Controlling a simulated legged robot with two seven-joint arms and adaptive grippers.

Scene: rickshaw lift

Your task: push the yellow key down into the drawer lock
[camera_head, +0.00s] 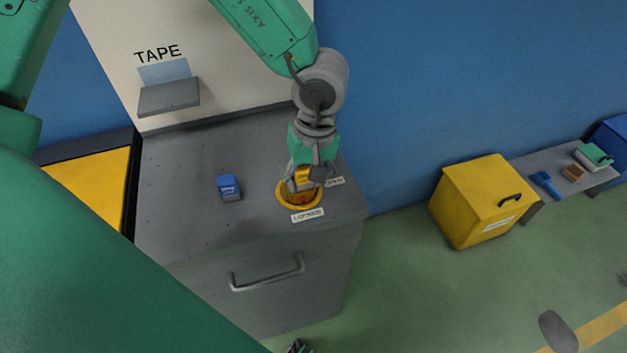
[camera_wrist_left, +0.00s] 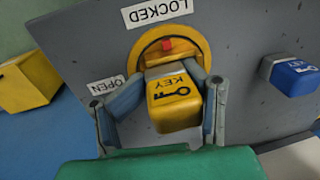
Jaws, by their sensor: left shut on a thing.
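My left gripper (camera_head: 307,179) points down over the drawer lock at the right of the grey cabinet top. It is shut on the yellow key (camera_wrist_left: 175,103), which has a black key mark and the word KEY. The key also shows between the fingers in the head view (camera_head: 304,174). The lock is a round yellow ring (camera_head: 284,200) with a red part inside. In the left wrist view, the key overlaps the near side of the lock ring (camera_wrist_left: 143,62). How deep the key sits is hidden. LOCKED and OPEN labels lie beside the ring. My right gripper is not in view.
A blue key block (camera_head: 229,187) lies on the cabinet top (camera_head: 180,215), left of the lock. The drawer handle (camera_head: 267,275) is on the cabinet front. A grey shelf (camera_head: 168,97) under TAPE is on the back panel. A yellow box (camera_head: 478,202) stands right, apart from the cabinet.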

